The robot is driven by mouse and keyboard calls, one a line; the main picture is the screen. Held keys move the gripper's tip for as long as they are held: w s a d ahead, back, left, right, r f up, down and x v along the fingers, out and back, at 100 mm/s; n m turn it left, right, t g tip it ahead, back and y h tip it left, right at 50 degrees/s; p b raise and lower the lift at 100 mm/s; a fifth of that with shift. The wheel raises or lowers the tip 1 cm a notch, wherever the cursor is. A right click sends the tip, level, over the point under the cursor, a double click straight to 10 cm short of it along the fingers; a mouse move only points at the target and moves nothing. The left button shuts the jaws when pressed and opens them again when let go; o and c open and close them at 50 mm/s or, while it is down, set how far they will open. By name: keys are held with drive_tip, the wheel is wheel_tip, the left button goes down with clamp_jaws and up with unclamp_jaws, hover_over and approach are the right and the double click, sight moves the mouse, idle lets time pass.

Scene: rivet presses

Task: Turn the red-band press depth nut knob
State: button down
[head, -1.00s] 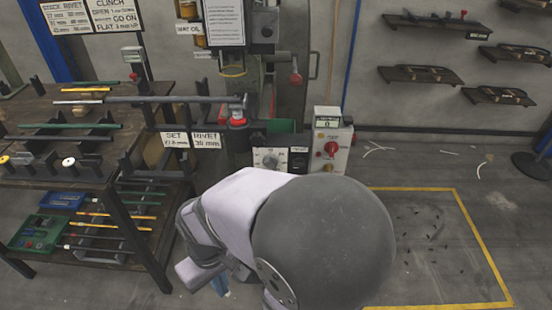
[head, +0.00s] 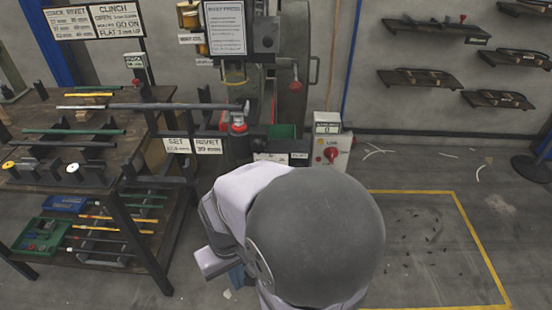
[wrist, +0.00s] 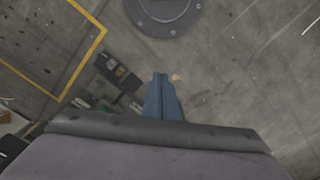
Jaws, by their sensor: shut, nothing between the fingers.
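The press (head: 265,85) stands at the back centre in the head view. A red band (head: 238,127) shows low on its front, at the right end of the long bar. I cannot tell which part is the depth nut knob. The white dial panel (head: 270,157) below is mostly hidden behind my arm. A white control box (head: 332,150) with a red knob (head: 332,155) stands to its right. My gripper's blue fingers (wrist: 163,80) are shut and empty in the wrist view, over bare floor. In the head view they show partly (head: 238,277) below my arm, well in front of the press.
A rack table (head: 110,185) with rods and green and blue bins fills the left. SET and RIVET signs (head: 192,145) hang beside the press. Wall shelves (head: 430,80) are at right. Floor inside the yellow line (head: 470,240) holds only small scraps.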

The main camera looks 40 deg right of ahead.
drive_tip(key=s+d+r+m+t+y+p, duration=0.1)
drive_tip(key=d+r+m+p, duration=0.35)
drive_tip(key=d, duration=0.65)
drive_tip(key=d+r+m+p, duration=0.4)
drive_tip(key=d+m+p, duration=0.2)
drive_tip(key=d, duration=0.5)
drive_tip(key=w+d+r+n+t, duration=0.4)
drive_tip(key=w+d+r, duration=0.5)
drive_tip(key=w, duration=0.3)
drive_tip(key=shift+d+t+h, duration=0.4)
drive_tip(key=shift+d+t, duration=0.1)
drive_tip(key=shift+d, duration=0.05)
drive_tip(key=shift+f, duration=0.2)
